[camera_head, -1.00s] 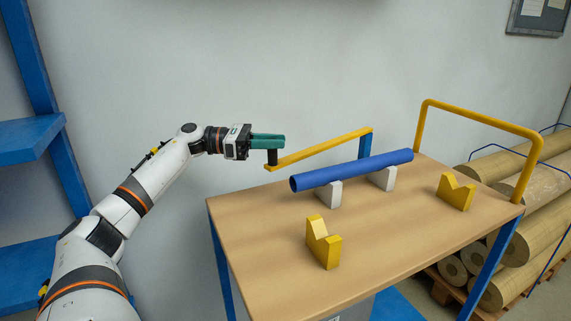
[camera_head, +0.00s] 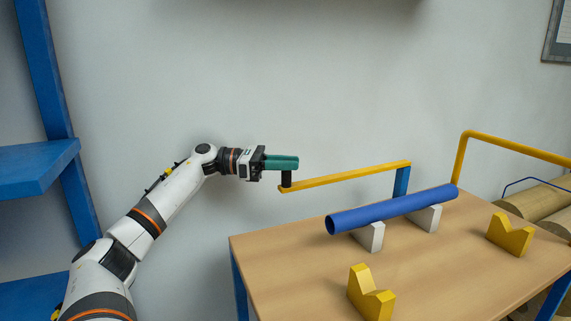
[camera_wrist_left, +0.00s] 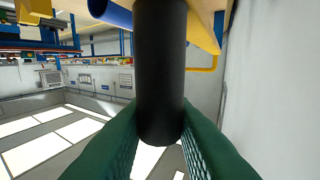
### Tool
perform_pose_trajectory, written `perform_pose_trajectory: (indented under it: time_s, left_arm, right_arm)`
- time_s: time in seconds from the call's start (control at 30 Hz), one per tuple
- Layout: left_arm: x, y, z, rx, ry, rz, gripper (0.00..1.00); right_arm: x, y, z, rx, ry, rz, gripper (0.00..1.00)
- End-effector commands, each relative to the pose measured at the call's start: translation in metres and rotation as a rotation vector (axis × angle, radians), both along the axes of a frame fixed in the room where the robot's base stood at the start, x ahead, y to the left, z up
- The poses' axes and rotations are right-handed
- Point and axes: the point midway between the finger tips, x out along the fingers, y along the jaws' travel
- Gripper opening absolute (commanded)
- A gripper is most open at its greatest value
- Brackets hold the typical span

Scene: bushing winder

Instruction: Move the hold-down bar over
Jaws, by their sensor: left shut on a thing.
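The hold-down bar (camera_head: 345,177) is a yellow bar on a blue post (camera_head: 401,181) at the back of the table. Its free end reaches left past the table edge and carries a black handle (camera_head: 286,180). My left gripper (camera_head: 286,163) is shut on this handle. In the left wrist view the handle (camera_wrist_left: 160,70) stands between the green fingers (camera_wrist_left: 160,148). A blue tube (camera_head: 392,210) lies on two grey-white supports (camera_head: 370,237), in front of the bar. The bar is behind the tube, not across it. My right gripper is not in view.
The wooden table (camera_head: 290,265) has two yellow V-blocks, one near the front (camera_head: 370,298) and one at right (camera_head: 509,236). A yellow rail (camera_head: 515,142) rises at the right end. A blue shelf (camera_head: 40,170) stands at left.

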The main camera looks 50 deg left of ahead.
Motion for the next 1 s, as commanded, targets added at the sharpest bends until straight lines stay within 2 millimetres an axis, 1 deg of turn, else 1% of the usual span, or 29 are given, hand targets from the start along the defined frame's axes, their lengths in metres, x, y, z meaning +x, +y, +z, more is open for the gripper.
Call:
perform_pose_trajectory:
  time_s: [0.1,0.13,0.23,0.27,0.5,0.57,0.63,0.73,0.8,0.9,1.0]
  left_arm:
    - [0.000,0.000,-0.002,0.003,0.003,0.000,0.00]
    - [0.000,0.000,-0.001,0.003,0.003,0.000,0.25]
    - [0.000,0.000,-0.001,0.002,0.002,-0.001,0.42]
    - [0.000,0.000,-0.001,0.002,0.002,-0.001,0.43]
    - [0.000,0.000,0.000,0.001,0.001,-0.001,0.43]
    - [0.000,0.000,0.003,0.001,0.000,-0.001,0.43]
    - [0.000,0.000,0.010,0.003,-0.002,-0.001,0.43]
    - [0.000,0.000,0.026,0.003,-0.004,-0.001,0.43]
    - [0.000,0.000,0.042,0.003,-0.005,-0.001,0.43]
    - [0.000,0.000,0.063,0.003,-0.006,0.000,0.43]
    - [0.000,0.000,0.081,0.003,-0.004,0.000,0.43]
  right_arm:
    - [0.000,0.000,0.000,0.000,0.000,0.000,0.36]
    - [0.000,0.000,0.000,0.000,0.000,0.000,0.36]
    - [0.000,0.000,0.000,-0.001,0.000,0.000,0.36]
    - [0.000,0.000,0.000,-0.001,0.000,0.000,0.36]
    - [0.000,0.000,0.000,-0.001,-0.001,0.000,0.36]
    - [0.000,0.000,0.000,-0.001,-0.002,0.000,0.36]
    - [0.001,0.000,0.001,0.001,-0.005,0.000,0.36]
    - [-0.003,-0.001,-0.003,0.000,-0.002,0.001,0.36]
    - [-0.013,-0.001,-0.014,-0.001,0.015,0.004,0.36]
    - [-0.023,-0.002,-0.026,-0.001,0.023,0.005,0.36]
    - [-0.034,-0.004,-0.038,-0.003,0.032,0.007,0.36]
